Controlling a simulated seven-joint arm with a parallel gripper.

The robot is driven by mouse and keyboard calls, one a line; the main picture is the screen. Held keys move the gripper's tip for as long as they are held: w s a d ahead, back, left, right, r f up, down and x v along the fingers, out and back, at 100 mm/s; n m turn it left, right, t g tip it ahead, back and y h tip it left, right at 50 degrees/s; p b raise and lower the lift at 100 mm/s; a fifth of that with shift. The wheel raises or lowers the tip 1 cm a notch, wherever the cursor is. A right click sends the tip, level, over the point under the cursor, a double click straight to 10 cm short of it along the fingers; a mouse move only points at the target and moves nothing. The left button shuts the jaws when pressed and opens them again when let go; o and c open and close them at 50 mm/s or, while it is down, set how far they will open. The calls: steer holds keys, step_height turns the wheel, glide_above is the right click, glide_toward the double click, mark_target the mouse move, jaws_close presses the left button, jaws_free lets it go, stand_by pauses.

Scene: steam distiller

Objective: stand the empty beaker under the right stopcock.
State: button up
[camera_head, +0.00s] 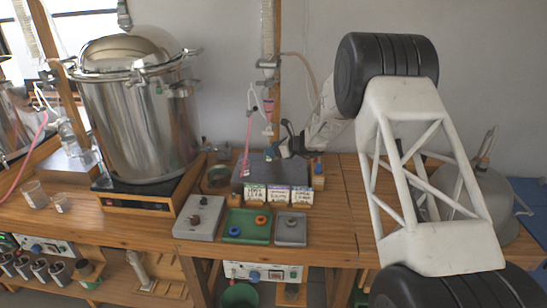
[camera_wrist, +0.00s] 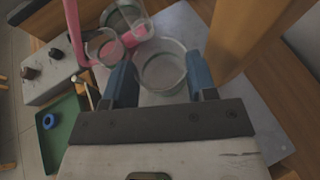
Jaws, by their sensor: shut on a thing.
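My gripper (camera_wrist: 161,78) is shut on a clear, empty-looking glass beaker (camera_wrist: 162,62), with one blue finger on each side of it. In the head view my gripper (camera_head: 279,150) is low over the grey plate (camera_head: 238,178), near the wooden post. The held beaker is too small and covered to make out there. A glass outlet with a stopcock (camera_head: 268,128) hangs just above and left of my gripper; I cannot tell whether the beaker is directly below it. Beside the held beaker stand another glass vessel (camera_wrist: 103,47) and one with pink liquid (camera_wrist: 136,35), near a pink tube (camera_wrist: 75,30).
Small labelled boxes (camera_head: 277,195) stand in front of the plate. A green tray (camera_head: 247,226) and grey control boxes (camera_head: 199,217) lie nearer. The wooden post (camera_wrist: 250,35) rises close to my gripper. A large steel pot (camera_head: 140,120) and two small beakers (camera_head: 34,193) are at left.

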mark_target(274, 160)
steer(key=shift+f, duration=1.7)
steer(key=shift+f, duration=0.2)
steer(key=o, duration=0.9)
steer(key=shift+o, duration=0.2)
steer(key=shift+r, duration=0.2)
steer(key=v, duration=1.2)
